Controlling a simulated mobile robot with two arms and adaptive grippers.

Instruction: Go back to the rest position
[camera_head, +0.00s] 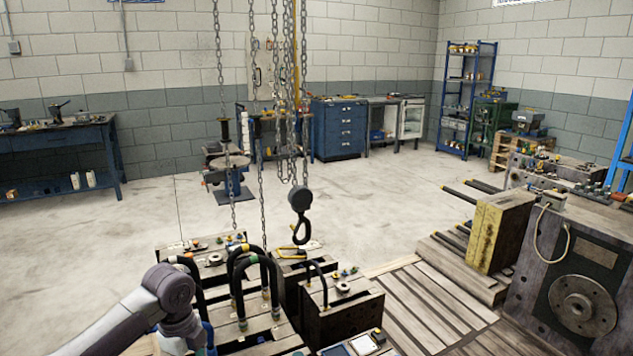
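My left arm comes in from the lower left, in front of the moulds. Its rounded grey joint shows at the bottom, and the arm runs down out of the picture there. I cannot see the fingers of my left gripper. My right arm and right gripper are not in the picture. The task names no object.
Moulds with black hoses (340,312) stand close in front, beside my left arm. A dark crane hook (300,213) hangs on chains above them. A pallet (435,305) and a large mould (570,270) are at right. The floor (380,205) behind is clear.

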